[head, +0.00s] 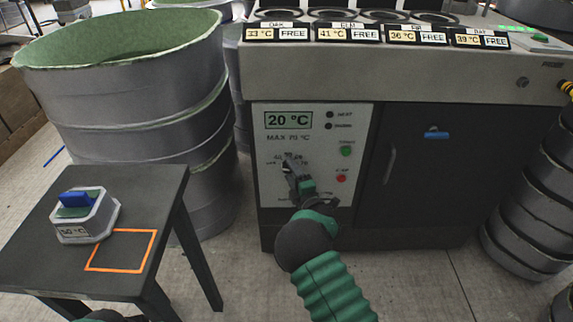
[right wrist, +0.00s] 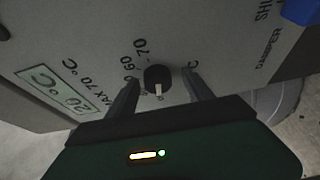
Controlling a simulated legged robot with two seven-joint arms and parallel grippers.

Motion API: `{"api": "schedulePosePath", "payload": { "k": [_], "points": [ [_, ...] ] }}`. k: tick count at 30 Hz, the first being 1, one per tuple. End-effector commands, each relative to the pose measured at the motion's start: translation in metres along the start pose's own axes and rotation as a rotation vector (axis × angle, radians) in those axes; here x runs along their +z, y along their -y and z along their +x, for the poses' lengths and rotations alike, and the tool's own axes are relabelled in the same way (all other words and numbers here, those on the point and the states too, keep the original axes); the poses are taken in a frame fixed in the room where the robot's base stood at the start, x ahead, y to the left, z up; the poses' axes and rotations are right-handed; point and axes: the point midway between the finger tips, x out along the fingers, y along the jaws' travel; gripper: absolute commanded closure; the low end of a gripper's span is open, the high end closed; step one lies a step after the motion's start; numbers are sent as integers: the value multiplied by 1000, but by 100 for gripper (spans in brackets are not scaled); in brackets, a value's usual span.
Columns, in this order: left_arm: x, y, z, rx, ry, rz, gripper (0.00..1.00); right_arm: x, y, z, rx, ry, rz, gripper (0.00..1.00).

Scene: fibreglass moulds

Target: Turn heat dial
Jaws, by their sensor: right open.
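The heat dial (right wrist: 157,78) is a round black knob with a pale pointer mark, on the grey control panel (head: 275,187). In the right wrist view its pointer faces down toward my gripper, away from the 60 and 70 marks. The panel display (head: 289,120) reads 20 °C, with MAX 70 °C below. My right gripper (head: 293,168) is open at the panel; in the wrist view its fingers (right wrist: 162,80) stand on either side of the dial. I cannot tell whether they touch it. In the head view my gripper mostly hides the dial.
Green (head: 346,151) and red (head: 341,178) buttons sit right of the dial. A dark door (head: 410,190) with a blue handle is further right. A small table (head: 170,200) at left carries a box with a blue top (head: 85,215) beside an orange outline. A large drum (head: 130,100) stands behind.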

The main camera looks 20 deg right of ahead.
Motion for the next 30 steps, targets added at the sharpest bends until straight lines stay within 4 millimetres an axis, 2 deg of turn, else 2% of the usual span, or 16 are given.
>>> {"api": "schedulePosePath", "payload": {
  "k": [7, 21, 30],
  "points": [
    [0, 0, 0, 0, 0, 0, 64, 0, 1, 0, -1, 0, 0, 40],
    [0, 0, 0, 0, 0, 0, 64, 0, 2, 0, -4, 1, 0, 100],
    [1, 0, 3, 0, 0, 0, 64, 1, 5, 0, 6, 2, 31, 100]
  ]
}}
